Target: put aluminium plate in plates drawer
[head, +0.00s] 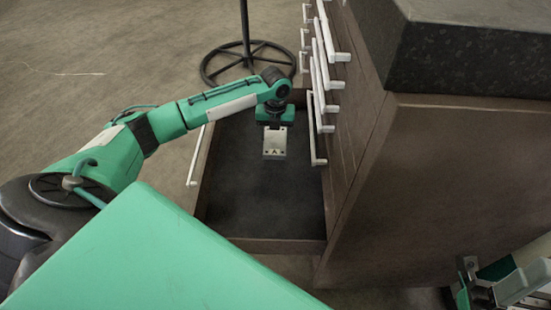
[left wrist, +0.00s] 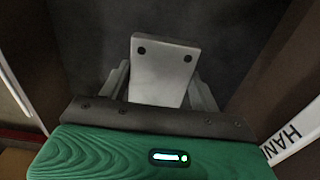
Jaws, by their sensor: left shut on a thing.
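The aluminium plate (head: 275,145) is a pale grey block with dark holes. My left gripper (head: 274,132) is shut on it and holds it over the open drawer (head: 265,245). In the left wrist view the plate (left wrist: 163,72) sits between the two fingers of my left gripper (left wrist: 163,90), with two dark holes at its far end. I cannot tell whether the plate touches the drawer floor. The drawer has a dark, empty-looking floor and a white handle (head: 196,155) on its front. My right gripper (head: 475,285) is at the lower right corner, partly cut off.
The brown cabinet (head: 430,190) with a dark stone top (head: 475,60) stands to the right. Several closed drawers with white handles (head: 318,130) rise above the open drawer. A black round stand base (head: 248,65) is on the floor behind. The floor at the left is clear.

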